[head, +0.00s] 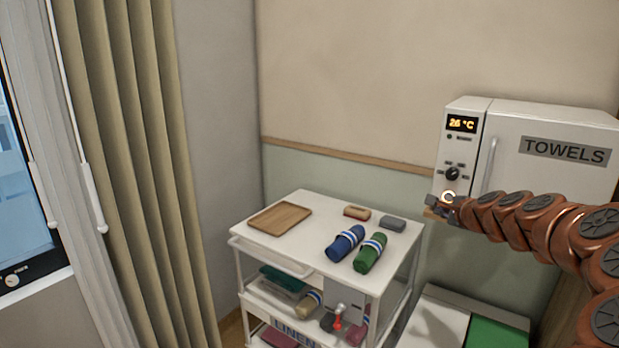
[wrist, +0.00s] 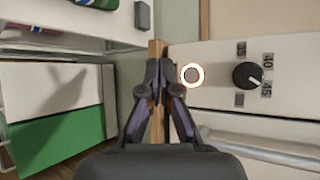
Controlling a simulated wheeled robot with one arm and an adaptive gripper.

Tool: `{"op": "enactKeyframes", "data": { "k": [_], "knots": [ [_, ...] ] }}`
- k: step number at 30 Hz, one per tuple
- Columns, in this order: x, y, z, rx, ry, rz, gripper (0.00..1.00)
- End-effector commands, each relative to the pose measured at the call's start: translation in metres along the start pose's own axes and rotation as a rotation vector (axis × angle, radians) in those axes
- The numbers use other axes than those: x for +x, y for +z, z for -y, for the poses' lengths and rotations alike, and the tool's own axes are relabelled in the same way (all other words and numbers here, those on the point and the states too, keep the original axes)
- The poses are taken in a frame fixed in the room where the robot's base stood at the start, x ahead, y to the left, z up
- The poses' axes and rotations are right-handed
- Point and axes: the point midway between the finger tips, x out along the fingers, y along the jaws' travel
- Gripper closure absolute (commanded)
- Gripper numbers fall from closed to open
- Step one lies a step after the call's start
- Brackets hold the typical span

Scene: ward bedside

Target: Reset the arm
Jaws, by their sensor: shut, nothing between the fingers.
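My arm reaches in from the right in the head view, and my gripper (head: 446,203) is at the lower front of the white towel warmer (head: 545,125). In the wrist view my gripper (wrist: 160,68) is shut and empty, its fingertips close beside a round button with a lit orange-white ring (wrist: 192,75). I cannot tell whether they touch it. The warmer's black dial (wrist: 247,76) is to the right of the button. The warmer's display (head: 462,123) reads 26 °C, and its door with the handle (head: 488,165) looks closed.
A white cart (head: 270,245) holds a wooden tray (head: 280,218), a blue rolled towel (head: 344,243), a green rolled towel (head: 370,253) and two small blocks. Below the warmer is a white and green bin (head: 495,333). A curtain (head: 135,150) and window are at the left.

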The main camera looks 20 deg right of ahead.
Motion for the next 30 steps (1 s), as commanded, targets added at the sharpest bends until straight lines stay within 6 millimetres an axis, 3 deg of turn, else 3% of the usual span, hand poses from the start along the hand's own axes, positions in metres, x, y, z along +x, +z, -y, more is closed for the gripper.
{"op": "enactKeyframes", "data": {
  "k": [5,8,11,15,17,21,25,30],
  "knots": [
    [0.000,0.014,-0.003,-0.029,0.014,0.021,1.00],
    [-0.002,0.047,-0.012,-0.102,0.050,0.072,1.00],
    [-0.011,0.100,-0.031,-0.228,0.112,0.158,1.00],
    [-0.032,0.174,-0.073,-0.437,0.217,0.292,1.00],
    [-0.046,0.202,-0.093,-0.533,0.259,0.348,1.00],
    [-0.086,0.255,-0.150,-0.766,0.378,0.483,1.00],
    [-0.133,0.285,-0.208,-0.994,0.496,0.605,1.00],
    [-0.206,0.291,-0.282,-1.301,0.673,0.757,1.00]
  ]
}}
